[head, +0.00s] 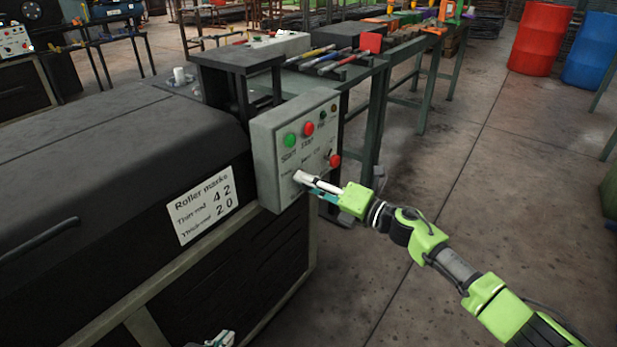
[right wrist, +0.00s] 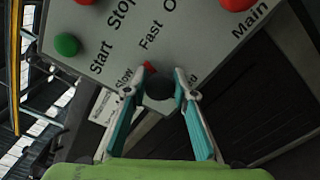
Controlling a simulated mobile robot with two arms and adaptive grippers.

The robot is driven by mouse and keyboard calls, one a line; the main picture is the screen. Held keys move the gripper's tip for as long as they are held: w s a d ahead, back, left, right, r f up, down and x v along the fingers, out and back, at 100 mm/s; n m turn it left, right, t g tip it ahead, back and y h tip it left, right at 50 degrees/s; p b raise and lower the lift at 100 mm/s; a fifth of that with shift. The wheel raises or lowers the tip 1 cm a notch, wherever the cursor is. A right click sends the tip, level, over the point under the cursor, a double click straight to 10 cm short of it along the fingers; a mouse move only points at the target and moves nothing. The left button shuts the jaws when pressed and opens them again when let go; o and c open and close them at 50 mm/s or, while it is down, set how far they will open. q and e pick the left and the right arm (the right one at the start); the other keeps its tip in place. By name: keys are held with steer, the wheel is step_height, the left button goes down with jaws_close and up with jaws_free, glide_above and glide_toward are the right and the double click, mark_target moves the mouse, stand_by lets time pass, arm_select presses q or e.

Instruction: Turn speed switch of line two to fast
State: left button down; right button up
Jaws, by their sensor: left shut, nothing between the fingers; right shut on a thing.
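The grey control box (head: 268,150) is fixed on the black machine's end. In the right wrist view, a dark round knob (right wrist: 160,85) sits near the "Slow" and "Fast" labels on the panel (right wrist: 112,45). My right gripper (head: 303,180) is shut on this knob, with its teal fingers (right wrist: 161,90) on either side. A bit of red (right wrist: 150,67) shows at the knob's upper edge. In the head view the fingers hide the knob. I cannot read a line number on the box. My left gripper (head: 222,338) is shut and empty, partly seen at the bottom edge.
A green button (head: 290,140), a red button (head: 308,128) and a red main knob (head: 335,160) are close by on the panel. A roller marks sign (head: 200,207) is on the machine. Another control box (head: 14,40) stands far left.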

steer(key=m+p, duration=0.2)
steer(key=m, duration=0.1)
steer(key=shift+m+p, duration=1.05)
steer(key=shift+m, duration=0.15)
arm_select(q)
steer(key=s+a+f+g, duration=0.2)
steer(key=s+f+g, duration=0.1)
steer(key=s, duration=0.2)
steer(key=s+a+f+g+y, duration=0.1)
steer(key=s+f+g, duration=0.1)
steer(key=s, duration=0.4)
steer(key=shift+s+a+f+g+y, duration=0.3)
steer(key=shift+a+f+g, duration=0.1)
steer(key=shift+g, duration=0.3)
arm_select(e)
steer(key=shift+f+m, duration=0.15)
steer(key=shift+m, duration=0.25)
steer(key=o, duration=1.1)
steer(key=shift+d, duration=0.15)
steer(key=v, duration=1.2)
